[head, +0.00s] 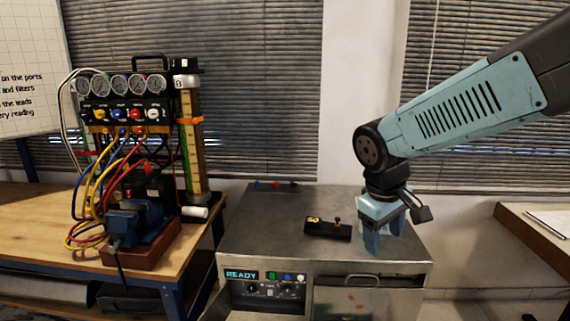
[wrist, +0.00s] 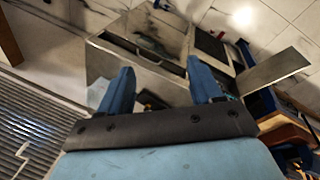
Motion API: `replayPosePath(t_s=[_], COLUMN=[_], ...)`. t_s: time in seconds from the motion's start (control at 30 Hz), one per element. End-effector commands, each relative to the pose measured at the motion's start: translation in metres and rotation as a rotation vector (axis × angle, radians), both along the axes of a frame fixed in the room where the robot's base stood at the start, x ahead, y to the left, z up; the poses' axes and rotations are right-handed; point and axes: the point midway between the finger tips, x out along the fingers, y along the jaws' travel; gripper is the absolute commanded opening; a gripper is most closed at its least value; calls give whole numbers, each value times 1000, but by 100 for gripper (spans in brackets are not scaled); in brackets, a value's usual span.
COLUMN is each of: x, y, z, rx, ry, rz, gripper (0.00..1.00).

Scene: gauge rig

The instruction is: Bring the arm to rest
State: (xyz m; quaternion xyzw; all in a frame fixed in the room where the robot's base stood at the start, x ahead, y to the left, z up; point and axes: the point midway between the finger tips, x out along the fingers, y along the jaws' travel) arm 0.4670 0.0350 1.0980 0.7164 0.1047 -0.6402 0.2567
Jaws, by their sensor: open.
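My arm (head: 450,105) reaches in from the right in the head view, bent down at a dark joint. My gripper (head: 384,240) hangs at the right side of the metal cabinet top (head: 290,235), with its blue fingers pointing down. In the wrist view my gripper (wrist: 159,85) shows two blue fingers spread apart with nothing held between them. I cannot tell from the head view whether the fingertips touch the cabinet top.
A small black block with a yellow label (head: 328,229) lies left of my gripper. The cabinet has a READY display (head: 242,275). A gauge rig (head: 122,100) with coloured hoses stands on the wooden bench (head: 30,240) at left. Another table (head: 540,225) is at right.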

Motion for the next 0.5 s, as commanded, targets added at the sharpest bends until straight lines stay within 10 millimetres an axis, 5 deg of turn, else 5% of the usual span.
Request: replayPosePath(t_s=[0.5], x=[-63], y=[-34], z=[67], rx=[289], ry=[-307], rz=[-386], gripper=[65])
